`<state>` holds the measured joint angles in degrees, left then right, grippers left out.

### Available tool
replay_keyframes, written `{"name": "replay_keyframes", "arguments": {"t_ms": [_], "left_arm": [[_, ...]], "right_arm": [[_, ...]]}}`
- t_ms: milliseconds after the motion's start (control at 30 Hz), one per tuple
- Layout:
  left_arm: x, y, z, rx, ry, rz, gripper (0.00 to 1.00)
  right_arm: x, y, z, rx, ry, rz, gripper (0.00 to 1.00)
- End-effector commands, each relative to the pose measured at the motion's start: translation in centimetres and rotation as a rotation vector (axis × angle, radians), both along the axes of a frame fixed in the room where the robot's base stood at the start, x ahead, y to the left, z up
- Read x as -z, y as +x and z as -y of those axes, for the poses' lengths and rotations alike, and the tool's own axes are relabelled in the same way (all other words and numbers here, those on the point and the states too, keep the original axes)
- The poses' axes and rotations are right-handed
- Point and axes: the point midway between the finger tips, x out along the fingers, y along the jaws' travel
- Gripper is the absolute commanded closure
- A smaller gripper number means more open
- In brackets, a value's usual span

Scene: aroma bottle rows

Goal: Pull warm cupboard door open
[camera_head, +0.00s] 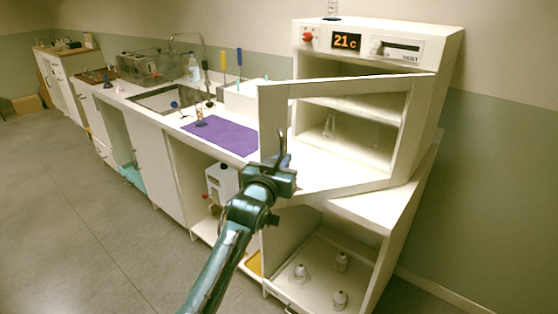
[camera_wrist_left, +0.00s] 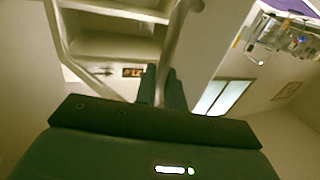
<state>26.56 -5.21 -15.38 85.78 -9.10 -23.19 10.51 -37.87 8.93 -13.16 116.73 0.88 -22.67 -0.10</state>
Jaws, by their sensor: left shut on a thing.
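The warm cupboard (camera_head: 445,60) is a white cabinet with an orange "21c" display, standing on a lower unit at the right. Its white-framed door (camera_head: 345,88) stands open, its free left edge swung out from the body. Shelves with clear flasks show through the door's window. My left gripper (camera_head: 281,150) is at the door's free left edge in the head view. In the left wrist view, its dark fingers (camera_wrist_left: 162,88) are shut around a slim upright bar at the door edge. Just which part they grip is hard to tell. My right gripper is out of view.
An open lower compartment (camera_head: 325,272) with several small white bottles lies below the cupboard. A long white counter with a purple mat (camera_head: 225,136), a sink (camera_head: 165,98) and tools extends left. The grey floor (camera_head: 90,230) at left is clear.

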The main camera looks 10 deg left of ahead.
Motion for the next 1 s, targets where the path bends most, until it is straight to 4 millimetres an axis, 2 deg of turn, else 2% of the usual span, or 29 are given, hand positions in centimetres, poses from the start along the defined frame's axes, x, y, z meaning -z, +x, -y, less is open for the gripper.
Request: {"name": "replay_keyframes", "arguments": {"t_ms": [133, 167, 300, 667, 867, 1000], "left_arm": [[-0.1, -0.1, 0.4, 0.007, -0.002, 0.004, 1.0], [-0.1, -0.1, 0.4, 0.007, -0.002, 0.004, 0.87], [-0.1, 0.0, 0.3, 0.005, -0.002, 0.003, 0.76], [0.0, -0.5, 0.0, 0.002, -0.001, 0.001, 0.74], [0.1, -3.1, -0.6, 0.003, -0.003, 0.001, 0.74], [0.2, -6.0, -1.2, 0.003, -0.003, 0.0, 0.74]], "right_arm": [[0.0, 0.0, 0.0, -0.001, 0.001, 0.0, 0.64], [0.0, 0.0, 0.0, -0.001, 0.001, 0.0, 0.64], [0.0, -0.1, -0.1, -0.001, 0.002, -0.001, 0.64], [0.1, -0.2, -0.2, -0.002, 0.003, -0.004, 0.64], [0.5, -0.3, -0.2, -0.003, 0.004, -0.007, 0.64], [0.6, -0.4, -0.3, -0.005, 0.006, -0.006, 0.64]]}}
